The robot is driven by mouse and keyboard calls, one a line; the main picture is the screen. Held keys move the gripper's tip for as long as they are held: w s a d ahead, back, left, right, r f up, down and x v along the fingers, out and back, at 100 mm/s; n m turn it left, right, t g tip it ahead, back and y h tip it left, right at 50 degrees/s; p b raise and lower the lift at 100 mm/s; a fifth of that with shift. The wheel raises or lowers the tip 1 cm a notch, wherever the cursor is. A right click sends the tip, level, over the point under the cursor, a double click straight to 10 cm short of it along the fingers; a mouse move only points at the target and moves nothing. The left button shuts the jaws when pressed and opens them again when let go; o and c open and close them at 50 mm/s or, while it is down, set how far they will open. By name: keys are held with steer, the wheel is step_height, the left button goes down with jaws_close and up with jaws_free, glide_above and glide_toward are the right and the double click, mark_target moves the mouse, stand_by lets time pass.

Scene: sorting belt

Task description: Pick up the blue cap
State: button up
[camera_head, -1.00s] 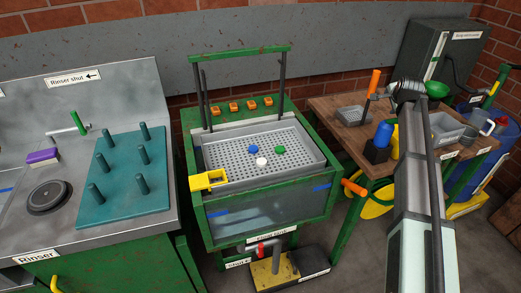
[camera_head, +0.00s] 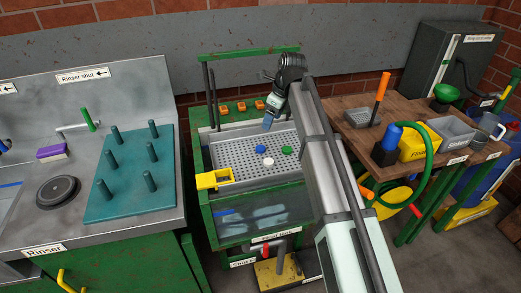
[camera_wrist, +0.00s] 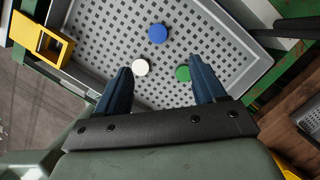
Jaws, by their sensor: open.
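The blue cap (camera_head: 261,148) lies in a grey perforated tray (camera_head: 240,178), with a white cap (camera_head: 268,162) and a green cap (camera_head: 287,150) close by. In the wrist view the blue cap (camera_wrist: 158,33) is beyond my fingertips, near the top middle. The white cap (camera_wrist: 140,68) is beside my left fingertip and the green cap (camera_wrist: 183,73) is beside my right fingertip. My gripper (camera_wrist: 163,66) is open and empty above the tray. In the head view my gripper (camera_head: 267,125) is over the tray's back part, apart from the caps.
A yellow bracket (camera_head: 213,179) sits on the tray's left front corner. A green frame (camera_head: 250,54) stands behind the tray, with several orange blocks (camera_head: 241,107) on the ledge. The wooden table (camera_head: 345,127) at right holds bins and a blue-topped bottle (camera_head: 391,138).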

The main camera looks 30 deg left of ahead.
mark_target(261, 148)
steer(key=x, duration=1.4)
steer(key=shift+s+r, duration=0.1)
steer(key=shift+s, duration=0.15)
steer(key=shift+c, duration=0.4)
steer(key=c, duration=1.1)
